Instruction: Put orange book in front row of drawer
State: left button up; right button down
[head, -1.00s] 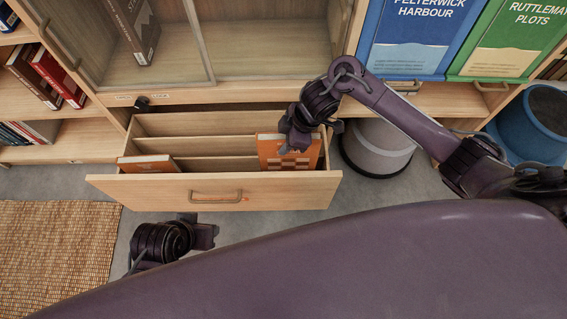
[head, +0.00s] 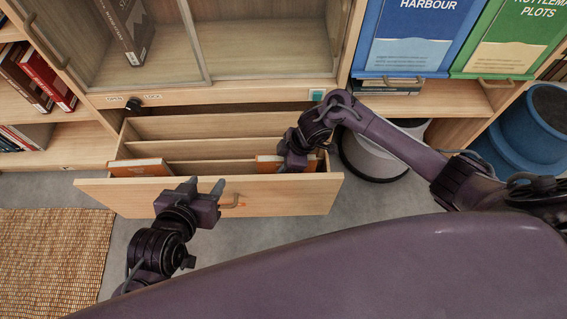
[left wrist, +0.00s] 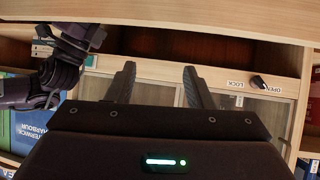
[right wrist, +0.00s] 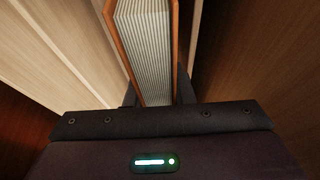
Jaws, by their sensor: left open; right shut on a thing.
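The orange book (head: 267,162) is in the right end of the front row of the open drawer (head: 290,196), sunk so that only its upper part shows. My right gripper (head: 293,163) is shut on it, and the right wrist view shows the book's pale pages and orange covers (right wrist: 150,45) between the fingers. Whether it touches the drawer floor is hidden. My left gripper (head: 203,189) is open and empty in front of the drawer, near its handle (head: 232,205). In the left wrist view its fingers (left wrist: 159,75) are spread.
Another orange book (head: 140,167) lies at the left end of the front row. The rows behind the dividers (head: 205,148) look empty. A cabinet with glass doors (head: 265,50) stands above the drawer. A grey stool (head: 372,163) stands to the right, and a woven rug (head: 50,260) lies at left.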

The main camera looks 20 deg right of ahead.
pick_arm(q)
jog(key=shift+w+r, duration=0.2)
jog(key=shift+r, duration=0.15)
pick_arm(e)
jog(key=shift+f, duration=0.1)
jog(key=c, duration=1.3)
grip_release()
pick_arm(q)
jog(key=shift+w+d+r+t, duration=0.15)
jog(key=shift+r+t, duration=0.1)
jog(key=shift+t, duration=0.15)
pick_arm(e)
jog(key=shift+o, duration=0.2)
jog(key=shift+f, duration=0.1)
jog(key=p+v, duration=0.1)
jog(key=v, duration=0.3)
jog(key=shift+p, duration=0.35)
pick_arm(q)
jog(key=s+a+f+g+y+p, duration=0.3)
jog(key=s+a+f+g, duration=0.3)
jog(key=s+f+g, duration=0.1)
jog(key=shift+s, duration=0.85)
pick_arm(e)
jog(key=v, duration=0.8)
